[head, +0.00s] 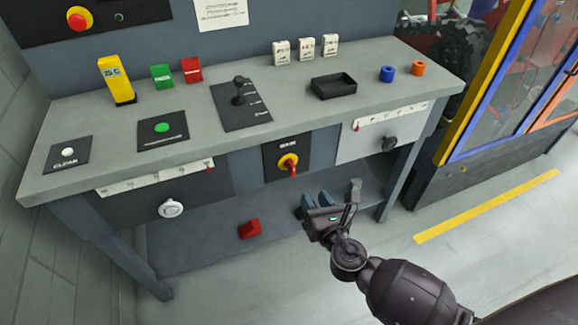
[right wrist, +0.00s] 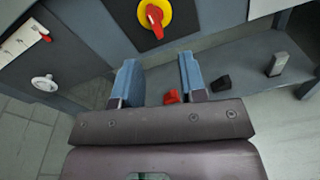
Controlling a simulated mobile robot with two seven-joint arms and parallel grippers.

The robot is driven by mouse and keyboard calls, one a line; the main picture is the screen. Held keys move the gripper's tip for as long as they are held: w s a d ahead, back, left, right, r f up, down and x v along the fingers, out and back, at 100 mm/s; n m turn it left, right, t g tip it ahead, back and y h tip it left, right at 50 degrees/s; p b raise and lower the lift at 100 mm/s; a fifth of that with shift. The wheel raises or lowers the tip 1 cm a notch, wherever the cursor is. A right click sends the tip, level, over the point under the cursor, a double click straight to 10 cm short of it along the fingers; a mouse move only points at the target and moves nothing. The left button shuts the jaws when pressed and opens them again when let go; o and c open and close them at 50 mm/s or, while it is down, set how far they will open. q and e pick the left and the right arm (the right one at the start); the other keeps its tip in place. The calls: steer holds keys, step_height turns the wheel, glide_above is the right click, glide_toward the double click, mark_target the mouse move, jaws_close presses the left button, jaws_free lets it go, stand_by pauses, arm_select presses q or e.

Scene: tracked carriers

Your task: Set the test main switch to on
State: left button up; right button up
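The main switch (head: 288,162) is a yellow disc with a red handle on a black panel on the bench's front face. Its label is too small to read surely. The red handle points roughly downward. It also shows at the top of the right wrist view (right wrist: 154,16). My right gripper (head: 315,199) is below and slightly right of the switch, apart from it. In the right wrist view its two blue fingers (right wrist: 157,66) are spread with nothing between them, and the switch lies beyond their tips. My left gripper is not in view.
The grey bench top (head: 200,110) carries a lever panel (head: 240,104), black tray (head: 333,86) and colored blocks. A white knob (head: 171,208) and black knob (head: 389,144) flank the switch on the front. A red block (head: 250,229) lies on the lower shelf.

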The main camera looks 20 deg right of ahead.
mark_target(294, 168)
steer(key=w+n, duration=0.1)
steer(key=w, duration=0.2)
steer(key=w+n+b, duration=0.1)
steer(key=w, duration=0.3)
steer(key=w+a, duration=0.1)
steer(key=w, duration=0.3)
steer(key=shift+w+r+n+t+y+b, duration=0.1)
steer(key=shift+r+n+t+y+b, duration=0.1)
steer(key=shift+n+t+y+b, duration=0.15)
steer(key=shift+w+a, duration=0.1)
steer(key=shift+w, duration=0.5)
steer(key=shift+r, duration=0.1)
jaws_close()
